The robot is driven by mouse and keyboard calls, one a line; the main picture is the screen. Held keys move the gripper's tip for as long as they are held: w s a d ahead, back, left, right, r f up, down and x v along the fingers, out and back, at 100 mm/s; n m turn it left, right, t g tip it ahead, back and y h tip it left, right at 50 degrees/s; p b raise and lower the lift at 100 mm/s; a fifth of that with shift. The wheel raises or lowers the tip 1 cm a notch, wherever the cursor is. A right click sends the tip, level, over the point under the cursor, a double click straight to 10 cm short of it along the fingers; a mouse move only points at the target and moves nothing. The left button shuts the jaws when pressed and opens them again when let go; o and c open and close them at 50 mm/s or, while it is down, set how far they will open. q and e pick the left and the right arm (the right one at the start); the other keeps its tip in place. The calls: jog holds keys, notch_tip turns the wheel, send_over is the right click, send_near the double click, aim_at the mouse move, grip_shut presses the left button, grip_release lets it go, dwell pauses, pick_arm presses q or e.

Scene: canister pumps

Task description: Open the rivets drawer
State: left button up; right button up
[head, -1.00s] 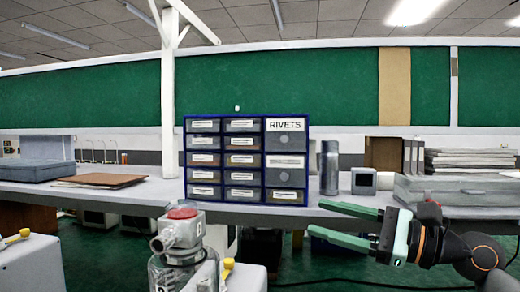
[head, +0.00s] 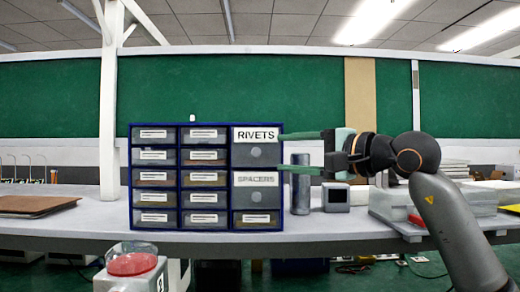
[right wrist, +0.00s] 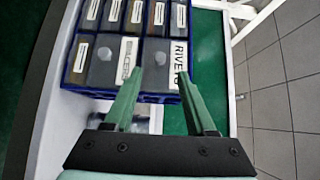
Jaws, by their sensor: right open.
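The rivets drawer (head: 269,155) is the large top drawer in the right column of a blue-framed cabinet (head: 206,231). It carries a RIVETS label and a round knob, and its front looks flush, so it is shut. In the right wrist view the rivets drawer (right wrist: 160,55) lies just beyond my fingertips. My right gripper (head: 283,153) is open and empty at the cabinet's right side, its fingers pointing left at drawer height. Its fingers also show in the right wrist view (right wrist: 160,73); whether they touch anything I cannot tell. My left gripper is not in view.
The spacers drawer (head: 256,198) sits directly below, among several small labelled drawers. A grey cylinder (head: 300,190) and a small grey box (head: 336,197) stand right of the cabinet on the bench (head: 330,228). A red-topped canister pump (head: 132,265) stands in front at lower left.

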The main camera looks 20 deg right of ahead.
aim_at(259, 153)
jog(key=p+x, duration=0.1)
jog(key=x, duration=0.6)
jog(key=shift+w+a+f+p, duration=0.1)
jog(key=shift+w+p, duration=0.05)
jog(key=shift+p, duration=0.15)
grip_shut()
dwell(1.0)
